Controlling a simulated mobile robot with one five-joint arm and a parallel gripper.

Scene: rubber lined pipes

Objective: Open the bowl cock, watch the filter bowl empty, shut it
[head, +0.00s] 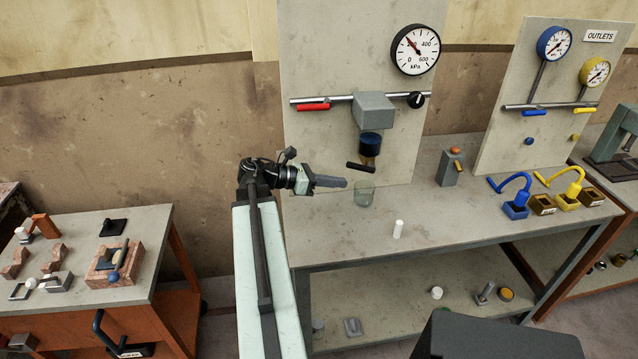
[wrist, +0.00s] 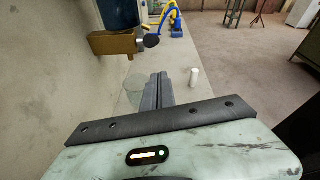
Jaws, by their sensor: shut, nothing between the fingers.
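The filter bowl (head: 371,145) holds dark blue liquid and hangs under a grey filter head (head: 374,109) on the back panel. The brass bowl cock (head: 368,161) is below it, with a black handle (head: 360,167) lying nearly crosswise. In the wrist view the brass body (wrist: 115,42) and the handle's dark rounded end (wrist: 152,41) are at the upper left, under the blue bowl (wrist: 120,14). A clear glass cup (head: 364,195) stands on the bench below the cock. My gripper (head: 345,183) is shut and empty, left of the cup and below the handle, apart from the handle.
A white cylinder (head: 398,229) stands on the bench right of the cup. A grey block with an orange top (head: 451,167) stands to the right. Bare bench lies between.

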